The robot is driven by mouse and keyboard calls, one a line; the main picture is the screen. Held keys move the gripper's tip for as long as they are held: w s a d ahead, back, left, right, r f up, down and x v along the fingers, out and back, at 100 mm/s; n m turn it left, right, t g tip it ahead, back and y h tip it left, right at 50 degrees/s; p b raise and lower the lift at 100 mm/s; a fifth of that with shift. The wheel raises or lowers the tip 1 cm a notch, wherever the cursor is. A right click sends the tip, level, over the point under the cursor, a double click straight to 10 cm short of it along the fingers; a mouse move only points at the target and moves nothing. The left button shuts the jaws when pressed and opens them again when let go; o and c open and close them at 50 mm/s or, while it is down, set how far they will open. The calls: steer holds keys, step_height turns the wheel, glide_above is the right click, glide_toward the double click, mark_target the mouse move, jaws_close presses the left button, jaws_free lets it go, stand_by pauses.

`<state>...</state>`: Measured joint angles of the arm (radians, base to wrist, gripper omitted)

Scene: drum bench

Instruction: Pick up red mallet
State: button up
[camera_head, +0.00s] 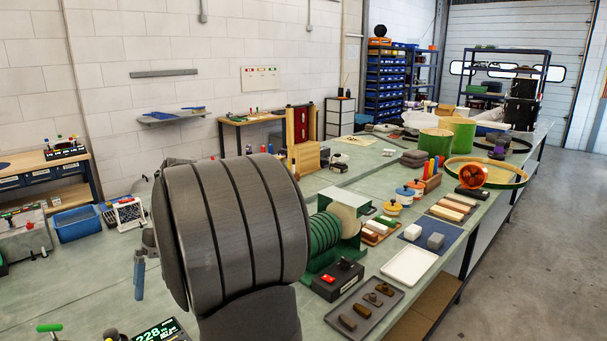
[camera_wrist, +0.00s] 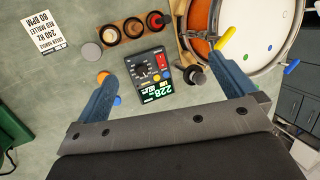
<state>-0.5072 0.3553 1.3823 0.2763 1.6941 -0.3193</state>
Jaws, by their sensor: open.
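In the wrist view, a wooden rack (camera_wrist: 122,42) holds several round pieces seen from above. The one at its right end has a red top (camera_wrist: 155,20), which may be the red mallet's head; its handle is not visible. My gripper (camera_wrist: 160,71) is open and empty, with its two blue fingers apart below the rack in the picture. A printed card (camera_wrist: 45,37) at upper left reads "240 HZ", "RED MALLET" and "80 BPM". In the head view, my arm hides most of my gripper, and I cannot make out the mallet.
A black control box (camera_wrist: 150,73) with a green display shows between my fingers. A drum (camera_wrist: 245,35) with coloured pegs stands at right, beside a dark-headed knob or mallet (camera_wrist: 195,77). A grey disc (camera_wrist: 90,52) lies left of the rack. A grey tray (camera_head: 364,307) holds small pieces.

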steer(key=c, duration=1.3)
steer(key=s+a+f+n+t+h, duration=0.1)
steer(key=s+a+f+n+t, duration=0.25)
steer(key=s, duration=0.65)
steer(key=shift+t, duration=0.45)
steer(key=f, duration=0.9)
steer(key=d+f, duration=0.1)
steer(key=f, duration=0.3)
steer(key=shift+f, duration=0.15)
steer(key=shift+w+a+f, duration=0.1)
steer(key=shift+w+f, duration=0.05)
steer(key=shift+f, duration=2.9)
